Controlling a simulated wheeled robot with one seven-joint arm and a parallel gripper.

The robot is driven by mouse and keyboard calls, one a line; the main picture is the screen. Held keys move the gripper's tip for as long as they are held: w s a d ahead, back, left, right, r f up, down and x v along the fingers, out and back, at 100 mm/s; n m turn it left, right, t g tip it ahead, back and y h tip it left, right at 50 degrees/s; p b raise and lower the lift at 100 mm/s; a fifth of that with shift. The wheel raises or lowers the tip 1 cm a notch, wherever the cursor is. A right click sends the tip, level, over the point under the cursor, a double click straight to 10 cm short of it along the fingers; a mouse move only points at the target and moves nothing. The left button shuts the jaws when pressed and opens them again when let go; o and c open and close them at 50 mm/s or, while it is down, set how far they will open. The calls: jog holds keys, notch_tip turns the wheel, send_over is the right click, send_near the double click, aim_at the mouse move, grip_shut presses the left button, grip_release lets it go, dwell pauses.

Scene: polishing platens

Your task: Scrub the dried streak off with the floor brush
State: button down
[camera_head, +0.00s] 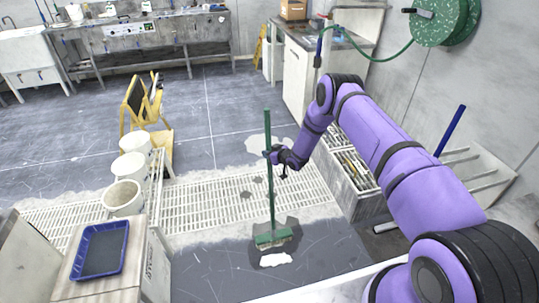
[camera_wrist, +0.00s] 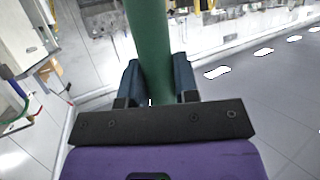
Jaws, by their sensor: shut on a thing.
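The floor brush (camera_head: 271,205) has a long green handle and a wide green head that stands on the dark floor. My gripper (camera_head: 275,157) is shut on the handle about midway up, and the brush is nearly upright. In the wrist view the green handle (camera_wrist: 149,45) passes between the two dark fingers of my gripper (camera_wrist: 157,85). A white streak (camera_head: 276,259) lies on the floor just in front of the brush head, inside a darker wet-looking patch (camera_head: 290,232). I cannot tell whether the bristles touch the streak.
A pale floor grating (camera_head: 215,203) runs behind the brush head. Several white buckets (camera_head: 122,197) and a bench with a blue tray (camera_head: 99,249) stand at left. A yellow folding sign (camera_head: 135,103) stands farther back. A grey trough (camera_head: 350,170) is at right.

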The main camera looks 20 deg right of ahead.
jog(key=shift+w+r, duration=0.2)
jog(key=shift+w, duration=1.65)
jog(key=shift+w+f, duration=0.15)
jog(key=shift+w, duration=0.45)
